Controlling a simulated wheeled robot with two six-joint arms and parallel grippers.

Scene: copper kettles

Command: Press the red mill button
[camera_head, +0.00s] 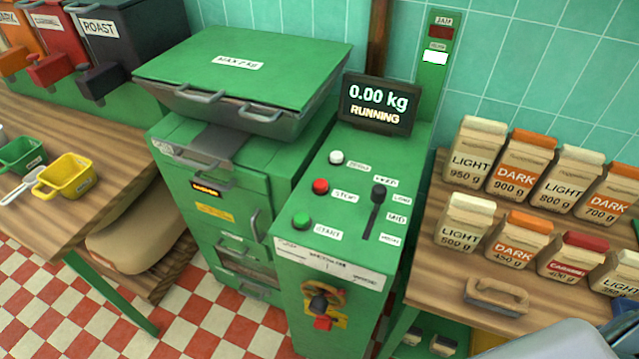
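The red button (320,186) sits on the sloped top panel of the green mill (293,221), beside a label that reads STOP. A white button (336,157) is above it and a green button (301,219) labelled START is below it. A black slider lever (377,205) stands to the right on the same panel. The display (377,104) behind the panel reads 0.00 kg RUNNING. Nothing covers the red button. Neither gripper's fingers show; a grey part at the bottom right looks like my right arm.
A green machine with a lidded hopper (243,70) stands left of the panel. Labelled coffee bags (474,152) and a wooden-handled item (496,296) are on the right counter. Yellow (66,176) and green (20,156) scoops lie on the left table. A red part (322,323) is low on the mill's front.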

